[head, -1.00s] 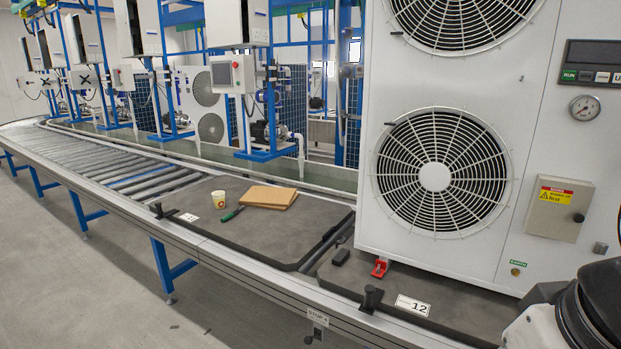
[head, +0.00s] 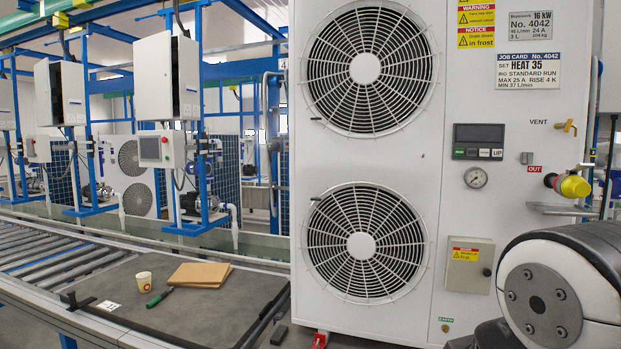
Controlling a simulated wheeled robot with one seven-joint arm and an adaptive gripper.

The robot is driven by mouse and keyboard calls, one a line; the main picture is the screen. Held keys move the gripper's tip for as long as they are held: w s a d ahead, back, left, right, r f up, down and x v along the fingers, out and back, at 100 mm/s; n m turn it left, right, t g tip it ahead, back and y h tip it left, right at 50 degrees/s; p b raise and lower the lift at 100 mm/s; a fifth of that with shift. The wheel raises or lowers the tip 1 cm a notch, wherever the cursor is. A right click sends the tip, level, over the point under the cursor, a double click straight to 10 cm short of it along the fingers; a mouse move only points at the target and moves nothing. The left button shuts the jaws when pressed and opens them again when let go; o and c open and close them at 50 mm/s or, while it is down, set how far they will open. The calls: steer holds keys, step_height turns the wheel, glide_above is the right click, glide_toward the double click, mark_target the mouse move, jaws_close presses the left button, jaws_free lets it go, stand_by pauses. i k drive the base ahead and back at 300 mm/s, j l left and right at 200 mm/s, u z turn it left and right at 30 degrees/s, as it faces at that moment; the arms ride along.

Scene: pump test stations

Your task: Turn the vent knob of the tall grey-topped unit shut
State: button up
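A tall white unit (head: 403,170) with two round fan grilles stands on the right in the head view. Its top is cut off by the picture's upper edge, so I cannot see its colour. A small brass vent knob (head: 567,126) sticks out at the upper right of its front, beside the printed word VENT. The knob is too small to tell whether it is open or shut. Part of my arm shows at the lower right, apart from the knob in the picture. My gripper is not in view.
Below the knob, a yellow-and-red fitting (head: 568,185) juts out by the OUT label, above a small metal shelf (head: 560,209). A gauge (head: 475,177) and a dark display panel (head: 479,141) are further left. A cup (head: 144,282) and brown cardboard (head: 199,275) lie on the mat at left.

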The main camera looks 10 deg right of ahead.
mark_target(567, 125)
steer(key=z, duration=1.3)
